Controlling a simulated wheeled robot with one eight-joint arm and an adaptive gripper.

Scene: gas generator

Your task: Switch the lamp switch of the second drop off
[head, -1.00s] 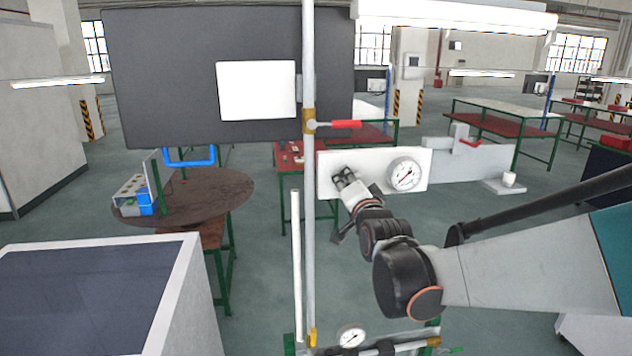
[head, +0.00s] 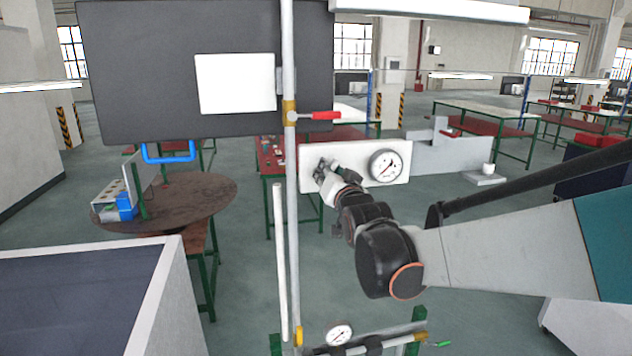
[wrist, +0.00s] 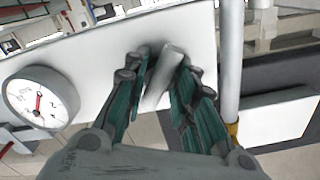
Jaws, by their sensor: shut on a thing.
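A white panel (head: 345,150) carries a round dial gauge (head: 386,166) on its right part. My gripper (head: 323,168) is at the left part of this panel's face. In the wrist view, a light grey lever-like piece (wrist: 165,72), apparently the switch, stands out from the white panel (wrist: 100,55). The teal-padded fingers of my gripper (wrist: 158,85) are on both sides of it and closed on it. The fingers hide its base and part of its sides. The gauge also shows at the left of the wrist view (wrist: 40,97). I see no label naming the drop.
A second gauge (head: 339,333) is low in front. A round brown table (head: 190,200) is at left. A large dark board (head: 160,80) hangs behind the pipe.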

